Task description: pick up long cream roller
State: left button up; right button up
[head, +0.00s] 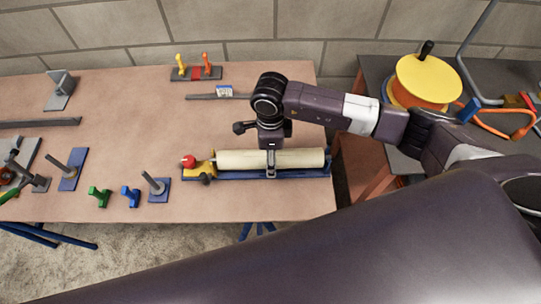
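The long cream roller (240,160) lies level along a blue tray-like base (300,175) near the front right of the brown table. A yellow block (205,168) with a red knob is at its left end. My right gripper (271,165) comes down from above onto the middle of the roller. One finger shows in front of the roller's near side; the far finger is hidden. I cannot tell whether the fingers press on it. The roller appears to rest in its base. My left gripper is not in view.
A rack with yellow and orange handles (197,70) is at the back. A yellow reel (430,80) stands on the right table. My dark arm link fills the lower right.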

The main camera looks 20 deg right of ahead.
jog(key=shift+c, duration=0.6)
grip_shut()
